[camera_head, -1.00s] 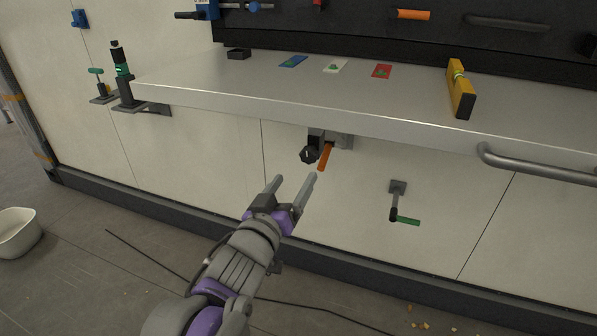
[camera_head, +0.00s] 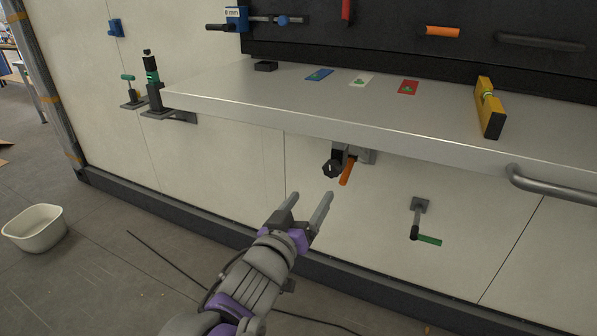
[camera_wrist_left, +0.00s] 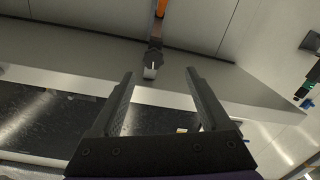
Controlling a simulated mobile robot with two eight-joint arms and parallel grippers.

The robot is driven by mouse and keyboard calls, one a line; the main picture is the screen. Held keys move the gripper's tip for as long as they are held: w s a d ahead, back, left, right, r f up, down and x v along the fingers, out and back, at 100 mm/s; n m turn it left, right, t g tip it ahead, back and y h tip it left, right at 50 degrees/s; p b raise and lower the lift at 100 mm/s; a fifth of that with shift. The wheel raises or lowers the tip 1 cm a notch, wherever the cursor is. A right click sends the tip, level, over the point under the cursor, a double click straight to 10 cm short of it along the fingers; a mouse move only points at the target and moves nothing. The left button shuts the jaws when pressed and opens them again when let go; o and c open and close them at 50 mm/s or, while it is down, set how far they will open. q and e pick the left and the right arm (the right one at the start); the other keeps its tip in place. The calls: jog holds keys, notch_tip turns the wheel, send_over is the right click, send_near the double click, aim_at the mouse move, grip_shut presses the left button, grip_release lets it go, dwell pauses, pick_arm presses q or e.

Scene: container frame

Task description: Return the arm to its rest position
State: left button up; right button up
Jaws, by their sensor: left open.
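My left gripper (camera_head: 312,199) is open and empty, in front of the wall panel and below the bench edge. Its two fingers point toward the underside of the bench. An orange handle (camera_head: 347,172) with a dark knob (camera_head: 332,168) hangs under the bench, a little beyond the right fingertip and apart from it. In the left wrist view the open jaws (camera_wrist_left: 159,78) have nothing between them. The orange handle (camera_wrist_left: 161,8) shows at the top of that view. My right gripper is not in view.
The grey bench (camera_head: 240,95) carries colored cards and a yellow level (camera_head: 489,108). A green-handled crank (camera_head: 425,237) and a metal rail (camera_head: 550,188) are to the right. A white basin (camera_head: 35,228) stands on the floor at left. A dark cable (camera_head: 165,260) lies on the floor.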

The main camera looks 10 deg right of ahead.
pick_arm(q)
jog(key=s+a+f+n+g+y, duration=0.15)
jog(key=s+a+f+y, duration=0.25)
jog(key=a+f, duration=0.55)
jog(key=s+a+f+n+g+y, duration=0.1)
jog(key=s+a+f+g+y, duration=0.3)
jog(key=a+f, duration=0.5)
jog(key=s+a+f+g, duration=0.2)
jog(key=s+a+f, duration=0.15)
jog(key=s, duration=0.25)
jog(key=s+a+f+g+y, duration=0.1)
jog(key=s+a+f, duration=0.1)
jog(key=s+f, duration=0.35)
jog(key=s+a+f+g, duration=0.2)
jog(key=s+a+f, duration=0.15)
jog(key=s, duration=0.35)
notch_tip(320, 180, up, 23)
jog(key=w+p, duration=0.1)
jog(key=p, duration=1.9)
jog(key=shift+w+r+t, duration=0.15)
jog(key=shift+t, duration=0.3)
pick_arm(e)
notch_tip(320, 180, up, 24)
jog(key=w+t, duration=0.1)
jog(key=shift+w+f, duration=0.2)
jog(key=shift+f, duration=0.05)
pick_arm(q)
jog(key=shift+d, duration=0.1)
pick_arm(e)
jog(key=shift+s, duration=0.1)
